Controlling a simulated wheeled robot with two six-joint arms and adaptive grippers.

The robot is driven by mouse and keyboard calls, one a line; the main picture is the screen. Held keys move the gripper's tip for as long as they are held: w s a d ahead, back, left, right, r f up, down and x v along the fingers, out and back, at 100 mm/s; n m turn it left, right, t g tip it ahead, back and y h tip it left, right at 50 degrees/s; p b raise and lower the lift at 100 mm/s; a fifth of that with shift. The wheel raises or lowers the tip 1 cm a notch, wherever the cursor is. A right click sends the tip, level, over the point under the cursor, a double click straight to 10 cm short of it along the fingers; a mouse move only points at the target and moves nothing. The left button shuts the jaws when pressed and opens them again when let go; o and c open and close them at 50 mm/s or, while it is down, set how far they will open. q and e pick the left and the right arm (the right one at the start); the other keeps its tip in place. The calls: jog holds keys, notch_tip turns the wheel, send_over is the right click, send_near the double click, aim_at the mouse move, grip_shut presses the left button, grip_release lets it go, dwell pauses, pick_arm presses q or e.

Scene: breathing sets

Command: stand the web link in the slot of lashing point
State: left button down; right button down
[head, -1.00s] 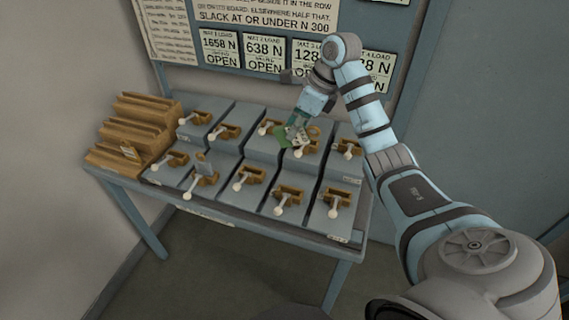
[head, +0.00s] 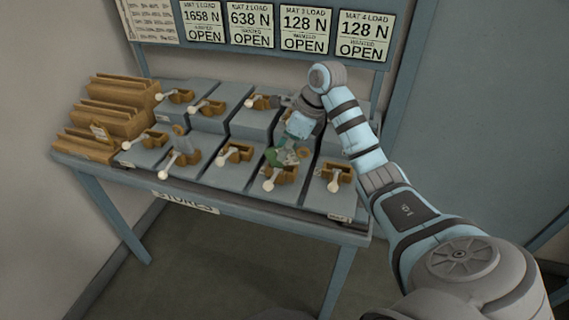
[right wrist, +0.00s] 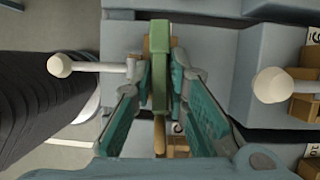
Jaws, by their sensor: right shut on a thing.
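My right gripper (head: 290,148) is shut on a green piece, which I take for the web link (head: 272,157). In the right wrist view the link (right wrist: 161,65) stands upright between the teal fingers (right wrist: 160,85). In the head view it is just above a brown lashing point (head: 280,176) in the front row, second from the right. The fingers and link partly cover that block, so I cannot tell whether the link touches its slot. A white-knobbed lever (right wrist: 60,66) shows left of the link in the right wrist view. My left gripper is not in view.
Several other brown lashing points with white-knobbed levers stand on grey stepped blocks. One front-row point (head: 186,158) has a grey plate (head: 180,136) upright in it. A brown stepped rack (head: 112,108) is at the table's left. Load boards (head: 304,29) hang behind.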

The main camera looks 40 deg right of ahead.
aim_at(293, 147)
jog(key=shift+f, duration=0.65)
jog(key=shift+f, duration=0.1)
jog(key=c, duration=1.6)
grip_release()
jog(key=shift+s, duration=0.1)
jog(key=shift+o, duration=0.2)
jog(key=shift+f, duration=0.15)
jog(key=shift+d+r, duration=0.1)
jog(key=shift+r, duration=0.2)
jog(key=v, duration=0.5)
jog(key=p+v, duration=0.6)
jog(key=v, duration=0.3)
jog(key=shift+s, duration=0.15)
